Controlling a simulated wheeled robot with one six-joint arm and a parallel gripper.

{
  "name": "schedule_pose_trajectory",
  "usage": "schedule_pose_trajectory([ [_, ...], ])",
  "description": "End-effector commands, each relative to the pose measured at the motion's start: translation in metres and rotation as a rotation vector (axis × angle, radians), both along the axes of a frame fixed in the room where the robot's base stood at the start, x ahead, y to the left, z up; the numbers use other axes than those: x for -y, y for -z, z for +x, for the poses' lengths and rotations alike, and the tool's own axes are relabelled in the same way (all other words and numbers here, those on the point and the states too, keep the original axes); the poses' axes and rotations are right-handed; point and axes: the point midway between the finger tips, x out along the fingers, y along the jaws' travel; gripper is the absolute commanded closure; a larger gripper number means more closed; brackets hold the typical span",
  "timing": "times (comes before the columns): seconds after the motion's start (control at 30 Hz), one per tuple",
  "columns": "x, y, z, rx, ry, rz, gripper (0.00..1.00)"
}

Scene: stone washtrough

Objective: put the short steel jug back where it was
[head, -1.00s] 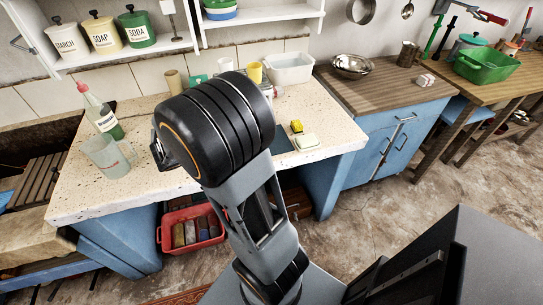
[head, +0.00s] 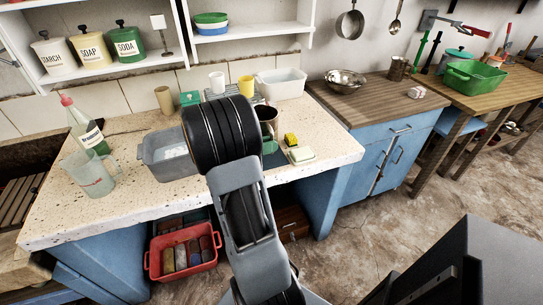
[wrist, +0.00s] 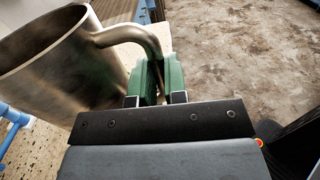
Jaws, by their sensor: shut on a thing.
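The steel jug (wrist: 60,70) fills the left of the wrist view, with its open mouth and curved handle showing. My gripper (wrist: 160,82) has green fingers shut on the jug's handle. In the head view the jug (head: 268,118) shows partly, just right of my black wrist, over the speckled stone counter (head: 115,205). Another steel vessel (head: 397,69) stands at the back of the wooden counter to the right.
A yellow sponge (head: 291,139) and a soap dish (head: 302,154) lie right of the jug. The wooden counter (head: 365,100) has bare room in front of the steel bowl (head: 345,80).

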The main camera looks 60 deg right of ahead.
Motion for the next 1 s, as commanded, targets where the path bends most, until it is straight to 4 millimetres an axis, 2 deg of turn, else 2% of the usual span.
schedule_pose_trajectory([
  [0.33,0.009,0.013,0.0,0.004,0.0,-0.005,1.0],
  [0.6,0.009,0.044,-0.001,0.004,-0.001,-0.008,1.0],
  [1.0,0.009,0.048,-0.001,0.006,-0.001,-0.009,1.0],
])
